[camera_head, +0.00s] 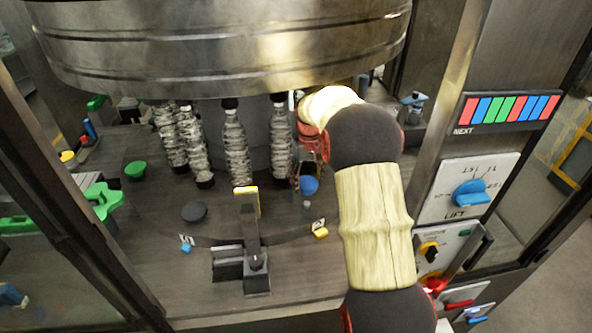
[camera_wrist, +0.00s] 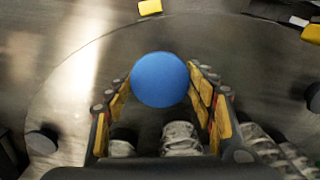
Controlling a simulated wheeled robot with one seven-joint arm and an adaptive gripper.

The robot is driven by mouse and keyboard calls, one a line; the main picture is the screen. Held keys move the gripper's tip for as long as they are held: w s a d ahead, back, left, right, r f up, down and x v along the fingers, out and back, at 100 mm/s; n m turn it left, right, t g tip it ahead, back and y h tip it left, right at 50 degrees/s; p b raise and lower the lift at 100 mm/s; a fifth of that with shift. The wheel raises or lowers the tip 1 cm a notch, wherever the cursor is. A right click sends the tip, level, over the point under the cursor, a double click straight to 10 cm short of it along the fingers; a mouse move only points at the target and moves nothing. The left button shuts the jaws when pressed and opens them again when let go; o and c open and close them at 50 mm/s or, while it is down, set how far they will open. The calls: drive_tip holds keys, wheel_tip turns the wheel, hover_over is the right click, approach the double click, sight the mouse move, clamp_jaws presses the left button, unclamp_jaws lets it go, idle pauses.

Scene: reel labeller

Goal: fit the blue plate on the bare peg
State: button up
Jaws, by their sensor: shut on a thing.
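The blue plate (camera_head: 309,185) is a round blue disc at the tip of my gripper (camera_head: 308,176) in the head view. In the wrist view the blue plate (camera_wrist: 160,79) sits between the two yellow-padded fingers of my gripper (camera_wrist: 160,92), which are shut on it. A small grey knob (camera_head: 306,204) shows just below the plate in the head view; I cannot tell whether it is the bare peg. I cannot tell how high the plate is above the deck. What lies under the plate is hidden in the wrist view.
Several wrapped spindles (camera_head: 236,150) stand behind, under a large metal drum (camera_head: 220,45). A dark disc (camera_head: 194,211) and a green disc (camera_head: 135,170) are to the left. A yellow-topped post (camera_head: 249,200) and a yellow block (camera_head: 320,232) stand nearer. A control panel (camera_head: 470,190) is at right.

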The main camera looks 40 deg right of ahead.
sight(307, 202)
drive_tip(key=shift+w+d, duration=0.1)
drive_tip(key=shift+w, duration=0.1)
drive_tip(key=shift+s+f+b, duration=0.2)
drive_tip(key=shift+f+b, duration=0.35)
drive_tip(key=shift+f, duration=0.05)
drive_tip(key=shift+w+f+b, duration=0.15)
drive_tip(key=shift+f+b, duration=0.35)
drive_tip(key=shift+f, duration=0.25)
drive_tip(key=shift+f+b, duration=0.4)
drive_tip(key=shift+f, duration=0.15)
drive_tip(key=shift+f, duration=0.15)
drive_tip(key=shift+f+b, duration=0.65)
drive_tip(key=shift+f, duration=1.1)
drive_tip(key=o, duration=1.2)
drive_tip(key=shift+o, duration=0.2)
